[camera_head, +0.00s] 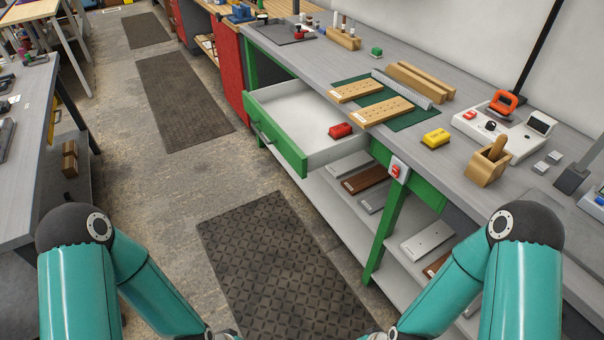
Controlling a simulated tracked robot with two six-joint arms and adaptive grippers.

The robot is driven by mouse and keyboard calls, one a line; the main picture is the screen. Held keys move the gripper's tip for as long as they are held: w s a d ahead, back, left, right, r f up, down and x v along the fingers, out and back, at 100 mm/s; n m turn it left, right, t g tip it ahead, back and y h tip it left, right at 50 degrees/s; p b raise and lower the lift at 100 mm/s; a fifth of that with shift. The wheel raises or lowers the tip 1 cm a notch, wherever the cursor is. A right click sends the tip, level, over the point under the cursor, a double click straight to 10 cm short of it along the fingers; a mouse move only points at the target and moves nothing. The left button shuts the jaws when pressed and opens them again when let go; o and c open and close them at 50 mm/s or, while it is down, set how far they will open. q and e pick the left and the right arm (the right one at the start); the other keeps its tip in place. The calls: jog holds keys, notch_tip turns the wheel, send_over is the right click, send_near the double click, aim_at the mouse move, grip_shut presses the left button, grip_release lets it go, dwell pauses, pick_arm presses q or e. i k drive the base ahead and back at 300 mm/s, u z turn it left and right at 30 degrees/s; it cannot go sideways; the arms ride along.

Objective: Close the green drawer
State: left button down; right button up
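The green drawer (279,145) is pulled out of the grey workbench toward the left, with its grey inside showing. It has a green front with a dark handle (262,133) on the outer face. My two teal arms come in from the lower left and lower right, and both run down past the bottom edge. My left gripper and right gripper are out of the picture, so their state does not show. Nothing of mine touches the drawer in this view.
The workbench (460,165) carries wooden boards (387,111) on a green mat, a yellow block (436,138) and a wooden box (487,168). A red switch box (398,168) sits on its front edge. A dark floor mat (275,265) lies in the open aisle before the drawer.

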aim_at(296, 119)
jog(key=z, duration=0.65)
jog(key=i, duration=0.7)
